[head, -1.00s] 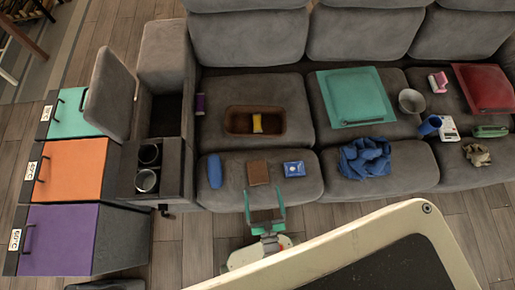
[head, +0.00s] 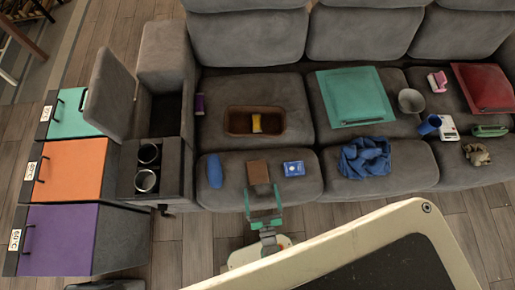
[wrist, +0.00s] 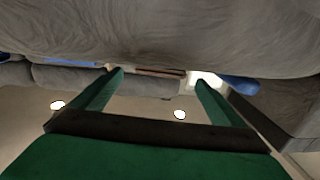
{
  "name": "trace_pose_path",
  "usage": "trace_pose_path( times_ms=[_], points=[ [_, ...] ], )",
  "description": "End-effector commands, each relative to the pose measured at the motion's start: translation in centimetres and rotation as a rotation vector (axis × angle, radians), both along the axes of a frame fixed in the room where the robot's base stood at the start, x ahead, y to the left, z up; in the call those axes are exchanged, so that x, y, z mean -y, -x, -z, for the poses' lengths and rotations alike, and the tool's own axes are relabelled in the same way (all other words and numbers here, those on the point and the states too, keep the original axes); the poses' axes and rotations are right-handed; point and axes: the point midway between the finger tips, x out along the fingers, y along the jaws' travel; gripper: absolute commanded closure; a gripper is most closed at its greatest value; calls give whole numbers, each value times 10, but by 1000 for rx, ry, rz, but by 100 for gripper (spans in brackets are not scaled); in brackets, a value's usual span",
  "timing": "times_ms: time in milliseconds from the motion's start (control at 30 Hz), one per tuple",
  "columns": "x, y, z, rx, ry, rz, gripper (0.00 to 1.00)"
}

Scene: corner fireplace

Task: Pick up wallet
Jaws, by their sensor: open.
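The wallet, a brown square (head: 258,172), lies on the front seat cushion at the left of the grey sofa, near its front edge. In the wrist view a thin brown edge (wrist: 160,72), probably the wallet, shows between and beyond the fingertips. My gripper (head: 263,189) is at the cushion's front edge, just in front of the wallet, its two green fingers apart with nothing between them. In the wrist view my gripper (wrist: 158,76) is open and empty, with the cushion's grey front filling the upper part of the picture.
A blue oblong item (head: 215,171) lies left of the wallet and a blue-and-white box (head: 293,168) right of it. A brown tray (head: 235,121) holding a yellow item is behind. A crumpled blue cloth (head: 364,158) lies farther right.

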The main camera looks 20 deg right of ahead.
Motion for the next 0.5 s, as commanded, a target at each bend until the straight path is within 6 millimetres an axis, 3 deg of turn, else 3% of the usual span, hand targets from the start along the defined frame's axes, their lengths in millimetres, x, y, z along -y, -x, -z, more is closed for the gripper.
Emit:
trace_pose_path(
  times_ms=[300,500],
  points=[
    [10,-46,-1,2,0,4,6],
    [11,-51,0,-1,0,4,6]
  ],
)
